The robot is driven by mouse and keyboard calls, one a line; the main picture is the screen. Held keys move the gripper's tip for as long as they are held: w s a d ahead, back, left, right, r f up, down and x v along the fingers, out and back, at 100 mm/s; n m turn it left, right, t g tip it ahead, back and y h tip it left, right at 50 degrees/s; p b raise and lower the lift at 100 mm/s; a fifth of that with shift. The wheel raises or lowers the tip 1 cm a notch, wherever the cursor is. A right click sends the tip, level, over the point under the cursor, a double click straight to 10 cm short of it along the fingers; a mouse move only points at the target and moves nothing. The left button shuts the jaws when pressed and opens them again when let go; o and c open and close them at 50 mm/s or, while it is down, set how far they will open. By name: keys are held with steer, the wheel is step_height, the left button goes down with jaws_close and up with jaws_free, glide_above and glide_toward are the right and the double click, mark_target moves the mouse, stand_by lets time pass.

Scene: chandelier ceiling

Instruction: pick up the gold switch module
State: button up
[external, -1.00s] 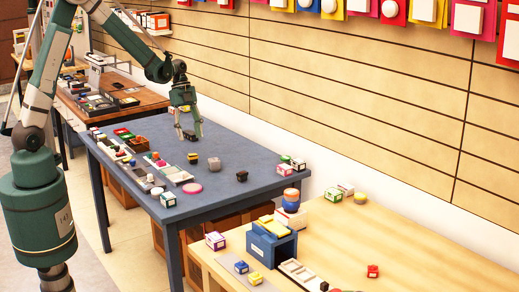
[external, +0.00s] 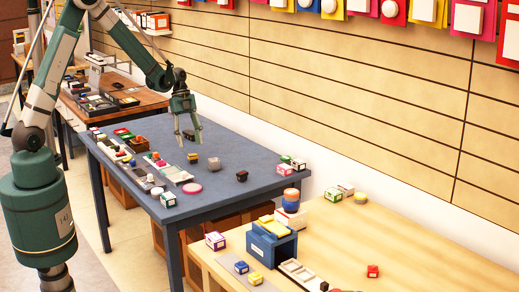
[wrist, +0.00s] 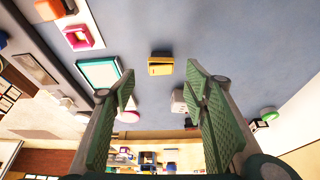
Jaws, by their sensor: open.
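The gold switch module (wrist: 160,66) lies on the blue-grey table in the wrist view, above the middle and ahead of the fingertips. In the external view a small gold and dark block (external: 193,158) on the table appears to be the same module. My gripper (external: 188,139) is above the table, just behind and slightly left of that block. In the wrist view its two green ridged fingers (wrist: 160,85) are spread wide with nothing between them. The gripper does not touch the module.
A light grey piece (external: 214,163) and a black piece (external: 242,176) stand to the module's right. Trays of small parts line the table's left edge, with a pink disc (external: 192,188) near them. A wood table (external: 420,250) stands in front.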

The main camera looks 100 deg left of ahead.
mark_target(193, 159)
steer(key=shift+w+d+f, duration=0.1)
steer(key=shift+f, duration=0.2)
steer(key=shift+b+x, duration=0.45)
steer(key=shift+x, duration=2.2)
steer(key=c, duration=0.9)
